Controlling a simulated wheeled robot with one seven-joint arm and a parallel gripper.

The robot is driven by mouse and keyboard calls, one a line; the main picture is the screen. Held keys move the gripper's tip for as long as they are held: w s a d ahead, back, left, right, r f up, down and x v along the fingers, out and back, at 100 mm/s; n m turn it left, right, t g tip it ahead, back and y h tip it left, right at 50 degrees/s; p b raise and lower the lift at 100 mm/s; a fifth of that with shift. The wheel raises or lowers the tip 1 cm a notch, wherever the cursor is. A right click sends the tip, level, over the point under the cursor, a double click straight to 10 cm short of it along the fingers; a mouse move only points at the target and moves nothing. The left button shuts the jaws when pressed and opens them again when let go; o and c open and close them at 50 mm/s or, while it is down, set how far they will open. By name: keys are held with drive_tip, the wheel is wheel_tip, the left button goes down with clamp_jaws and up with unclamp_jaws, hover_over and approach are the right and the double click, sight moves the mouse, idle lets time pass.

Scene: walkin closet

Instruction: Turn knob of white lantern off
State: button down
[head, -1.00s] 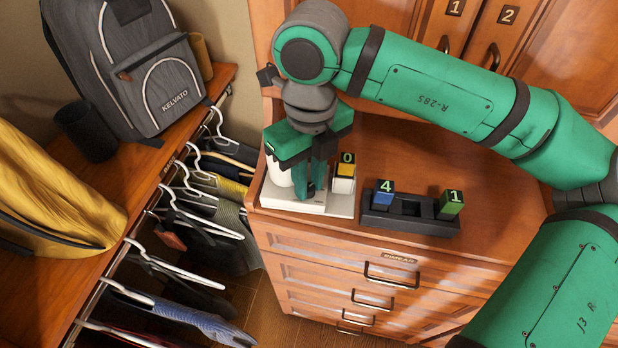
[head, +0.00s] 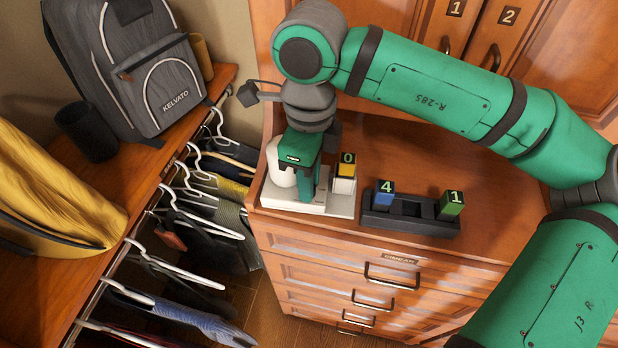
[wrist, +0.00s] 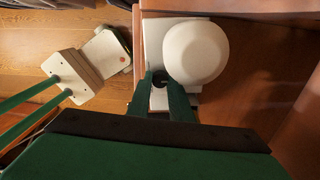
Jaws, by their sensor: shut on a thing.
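The white lantern (head: 281,171) stands at the left front of the dresser top, on a white base (head: 325,204). In the wrist view its rounded white body (wrist: 195,50) is just right of my fingers. Its small dark knob (wrist: 158,78) sits low beside the body. My gripper (head: 308,195) points down in front of the lantern and also shows in the wrist view (wrist: 163,88). Its green fingers are shut on the knob, one on each side. In the head view the fingers hide the knob, and its on or off setting cannot be read.
A yellow block marked 0 (head: 347,160) stands right of the gripper. A black holder (head: 408,222) carries a blue block (head: 384,193) and a green block (head: 451,205). A shelf with a grey backpack (head: 140,75) is at left. The dresser top behind is clear.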

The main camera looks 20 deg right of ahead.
idle(0.4)
drive_tip(key=c, duration=1.6)
unclamp_jaws()
wheel_tip(320, 180, up, 11)
drive_tip(key=shift+w+f, duration=0.1)
drive_tip(key=shift+d, duration=0.1)
